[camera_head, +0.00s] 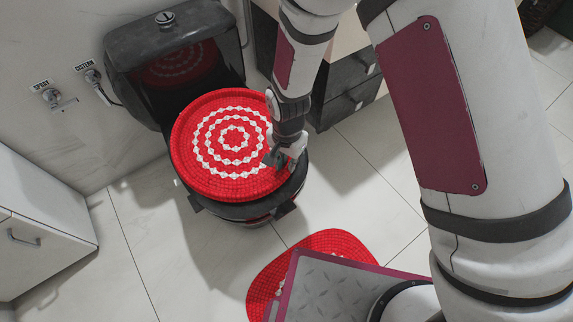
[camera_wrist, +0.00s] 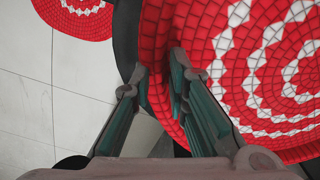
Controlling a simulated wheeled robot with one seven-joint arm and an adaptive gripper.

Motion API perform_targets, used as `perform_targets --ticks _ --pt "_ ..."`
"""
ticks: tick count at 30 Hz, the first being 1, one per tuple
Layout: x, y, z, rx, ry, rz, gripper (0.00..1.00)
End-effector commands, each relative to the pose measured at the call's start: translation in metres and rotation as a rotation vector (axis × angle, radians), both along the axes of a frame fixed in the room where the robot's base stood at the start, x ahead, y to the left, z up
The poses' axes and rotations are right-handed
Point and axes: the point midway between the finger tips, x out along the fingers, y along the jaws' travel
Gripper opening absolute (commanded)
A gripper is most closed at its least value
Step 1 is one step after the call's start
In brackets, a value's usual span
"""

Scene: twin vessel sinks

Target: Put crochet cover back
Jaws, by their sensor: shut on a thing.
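The red crochet cover (camera_head: 215,118) with white rings lies over the top of the black toilet (camera_head: 245,210). In the wrist view the cover (camera_wrist: 215,60) fills the right side, its rim near my fingers. My gripper (camera_head: 280,158) is at the cover's right front edge, with its fingers on either side of the rim. In the wrist view my gripper (camera_wrist: 160,80) is shut on this edge, though the exact contact is partly hidden by the fingers.
A black cistern (camera_head: 172,50) stands behind the toilet. A red mat (camera_head: 335,245) lies on the floor at the front, partly hidden by my base. A white cabinet (camera_head: 40,220) is at the left, and dark drawers (camera_head: 350,90) stand behind my arm.

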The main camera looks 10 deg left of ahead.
Motion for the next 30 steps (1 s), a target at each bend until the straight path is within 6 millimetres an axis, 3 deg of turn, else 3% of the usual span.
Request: perform_targets --ticks 3,12,13,15,16,26,30 --pt "0.001 0.000 -0.013 0.001 -0.003 -0.001 0.00" --pt "0.001 0.000 -0.013 0.001 -0.003 -0.001 0.00" --pt "0.001 0.000 -0.014 0.002 -0.002 -0.001 0.17" --pt "0.001 0.000 -0.013 0.002 -0.002 -0.001 0.33" --pt "0.001 0.000 -0.013 0.002 -0.002 -0.001 0.35" --pt "0.001 0.000 -0.011 0.001 -0.003 -0.001 0.35" --pt "0.001 0.001 0.004 0.003 -0.004 -0.001 0.35"
